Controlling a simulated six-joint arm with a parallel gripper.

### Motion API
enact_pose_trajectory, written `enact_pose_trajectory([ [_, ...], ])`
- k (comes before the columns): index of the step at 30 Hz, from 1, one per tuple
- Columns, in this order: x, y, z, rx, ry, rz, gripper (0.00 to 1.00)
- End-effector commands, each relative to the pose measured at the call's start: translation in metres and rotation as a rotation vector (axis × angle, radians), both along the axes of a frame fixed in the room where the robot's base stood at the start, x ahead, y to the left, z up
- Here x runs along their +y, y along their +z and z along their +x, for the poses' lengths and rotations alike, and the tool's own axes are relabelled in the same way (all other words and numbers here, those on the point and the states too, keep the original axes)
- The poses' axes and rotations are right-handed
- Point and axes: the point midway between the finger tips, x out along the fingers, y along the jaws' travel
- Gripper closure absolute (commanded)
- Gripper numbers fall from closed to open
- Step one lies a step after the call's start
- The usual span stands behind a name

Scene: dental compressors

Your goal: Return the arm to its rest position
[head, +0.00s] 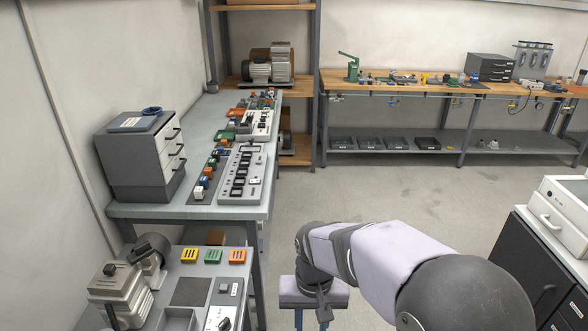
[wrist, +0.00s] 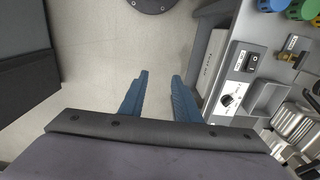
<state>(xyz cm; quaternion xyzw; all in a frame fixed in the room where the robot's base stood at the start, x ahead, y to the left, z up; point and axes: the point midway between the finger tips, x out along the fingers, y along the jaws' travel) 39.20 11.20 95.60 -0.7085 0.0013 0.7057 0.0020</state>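My gripper (head: 312,318) hangs low at the end of my arm, over the floor to the right of the near workbench (head: 262,300). In the wrist view my gripper (wrist: 160,75) has its two blue fingers apart, with only bare floor showing between them. It holds nothing. The arm comes in from the bottom right of the head view and reaches left, with its dark wrist joint above the pale palm block.
The near bench carries a compressor (head: 122,292), coloured blocks (head: 213,256) and a switch panel (wrist: 245,62), close right of the fingers in the wrist view. A long bench (head: 240,205) with a drawer cabinet (head: 117,160) stands beyond. A dark cabinet (head: 540,265) stands right. Middle floor is clear.

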Motion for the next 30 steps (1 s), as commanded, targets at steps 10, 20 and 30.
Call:
enact_pose_trajectory([
  [10,-0.1,-0.014,-0.089,0.001,0.001,-0.001,0.7],
  [20,-0.114,-0.021,-0.112,0.003,0.009,-0.002,0.7],
  [30,-0.113,-0.021,-0.112,0.003,0.009,-0.002,0.7],
])
